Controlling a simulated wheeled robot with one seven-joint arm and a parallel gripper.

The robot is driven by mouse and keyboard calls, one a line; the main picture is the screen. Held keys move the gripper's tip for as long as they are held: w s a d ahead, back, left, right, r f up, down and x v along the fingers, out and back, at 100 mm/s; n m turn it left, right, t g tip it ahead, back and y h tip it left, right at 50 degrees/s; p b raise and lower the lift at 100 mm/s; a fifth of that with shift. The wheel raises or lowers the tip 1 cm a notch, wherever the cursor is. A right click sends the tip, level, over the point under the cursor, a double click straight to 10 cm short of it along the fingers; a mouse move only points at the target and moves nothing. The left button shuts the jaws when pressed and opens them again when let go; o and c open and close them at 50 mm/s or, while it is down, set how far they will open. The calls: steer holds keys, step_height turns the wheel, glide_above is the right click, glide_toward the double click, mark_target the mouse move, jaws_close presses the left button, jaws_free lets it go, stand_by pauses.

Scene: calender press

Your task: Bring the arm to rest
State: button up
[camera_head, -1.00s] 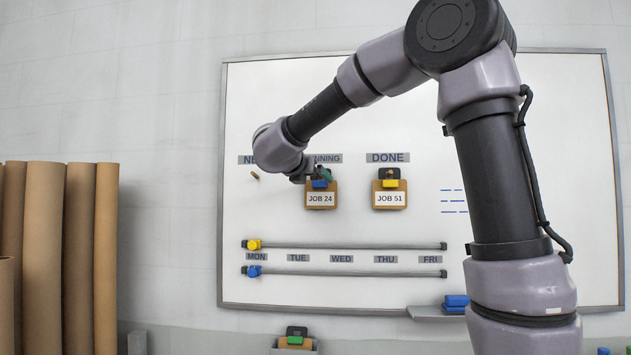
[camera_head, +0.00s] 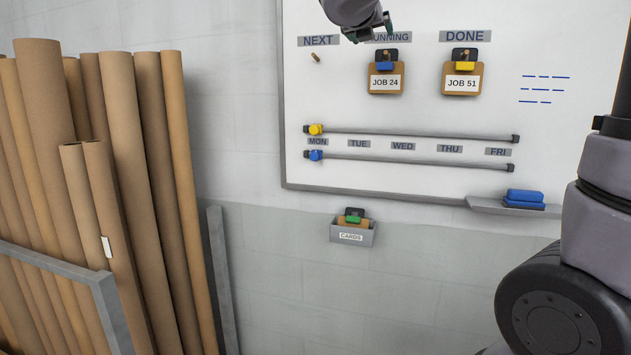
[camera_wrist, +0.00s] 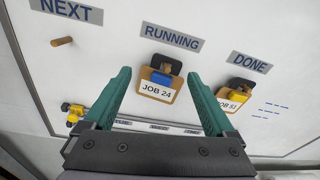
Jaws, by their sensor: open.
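My gripper (camera_wrist: 158,100) is open and empty in the wrist view, its two green fingers apart in front of the whiteboard. Between them shows the JOB 24 card (camera_wrist: 158,87) with its blue clip, hanging under the RUNNING label; the fingers look clear of it, though the exact distance is hard to tell. In the head view my gripper (camera_head: 375,33) is at the top edge, above the JOB 24 card (camera_head: 385,82). The JOB 51 card (camera_head: 462,82) with a yellow clip hangs under DONE. The peg (camera_head: 315,57) under NEXT is bare.
A grey CARDS box (camera_head: 352,234) on the wall below the board holds a card with a green clip. Cardboard tubes (camera_head: 115,130) stand in a rack at left. Two rails with a yellow slider (camera_head: 315,129) and a blue slider (camera_head: 315,155) cross the board. A tray (camera_head: 500,208) holds blue erasers.

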steer(key=s+d+f+n+g+y, duration=0.4)
steer(key=s+f+n, duration=0.6)
steer(key=n, duration=0.7)
steer(key=s+d+f+n+g+y, duration=0.4)
steer(key=s+d+f+n, duration=0.2)
steer(key=s+f+n, duration=0.5)
steer(key=s+n, duration=0.3)
steer(key=n, duration=0.3)
steer(key=shift+d+g, duration=0.3)
steer(key=shift+d, duration=0.05)
